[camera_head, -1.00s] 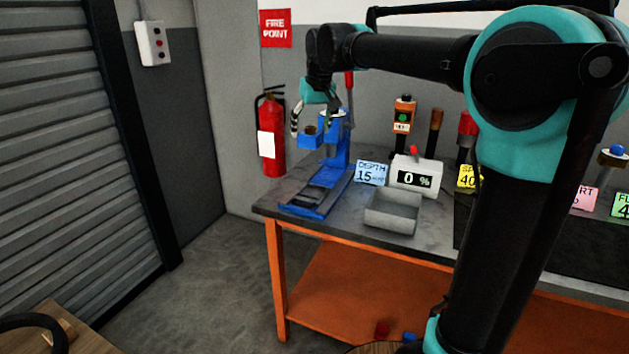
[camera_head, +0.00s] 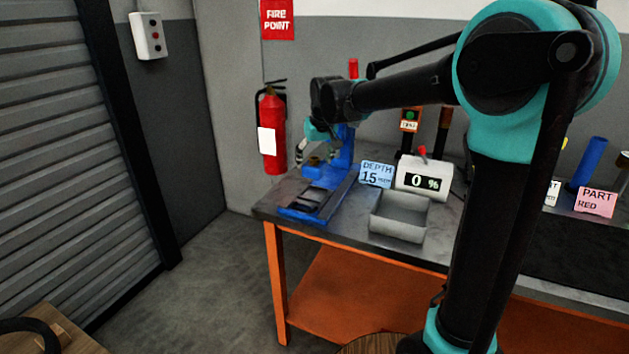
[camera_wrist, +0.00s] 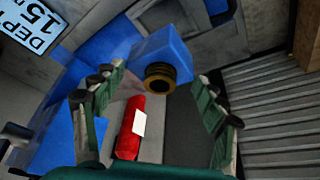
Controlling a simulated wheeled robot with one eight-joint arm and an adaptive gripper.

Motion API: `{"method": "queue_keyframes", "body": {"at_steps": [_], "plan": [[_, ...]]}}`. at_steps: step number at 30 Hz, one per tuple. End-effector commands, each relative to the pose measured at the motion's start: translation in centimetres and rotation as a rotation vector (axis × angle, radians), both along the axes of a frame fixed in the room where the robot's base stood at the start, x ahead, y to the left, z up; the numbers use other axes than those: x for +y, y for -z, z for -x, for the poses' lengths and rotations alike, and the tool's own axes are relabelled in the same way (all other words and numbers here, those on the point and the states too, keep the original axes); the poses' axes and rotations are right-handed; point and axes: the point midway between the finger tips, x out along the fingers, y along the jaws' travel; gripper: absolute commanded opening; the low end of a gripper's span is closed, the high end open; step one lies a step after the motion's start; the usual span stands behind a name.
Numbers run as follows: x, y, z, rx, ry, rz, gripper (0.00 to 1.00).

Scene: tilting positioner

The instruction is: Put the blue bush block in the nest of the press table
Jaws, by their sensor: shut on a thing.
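My gripper (camera_head: 318,150) is over the blue press at the left end of the bench. It is shut on the blue bush block (camera_head: 314,170), which has a brass-and-dark ring on its face. In the wrist view the block (camera_wrist: 163,55) sits between the two fingertips (camera_wrist: 160,75), its ring facing the camera. The press table (camera_head: 303,214) is a low blue base with dark rails in front of a blue column. The block appears above the back part of this base, and I cannot tell whether it touches. The nest cannot be made out.
A grey open tray (camera_head: 398,217) stands right of the press. Behind it are a DEPTH 15 card (camera_head: 376,174) and a box reading 0 % (camera_head: 424,178). A red extinguisher (camera_head: 271,130) hangs on the wall behind. The bench's left front edge is close to the press.

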Motion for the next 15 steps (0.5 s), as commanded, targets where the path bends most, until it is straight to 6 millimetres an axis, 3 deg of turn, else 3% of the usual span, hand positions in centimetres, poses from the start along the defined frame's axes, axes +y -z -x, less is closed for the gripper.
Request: {"method": "queue_keyframes", "body": {"at_steps": [4,15], "plan": [[0.0,2.4,0.0,-0.001,0.000,0.000,0.12],[0.0,5.5,-0.1,-0.001,0.000,0.000,0.12]]}}
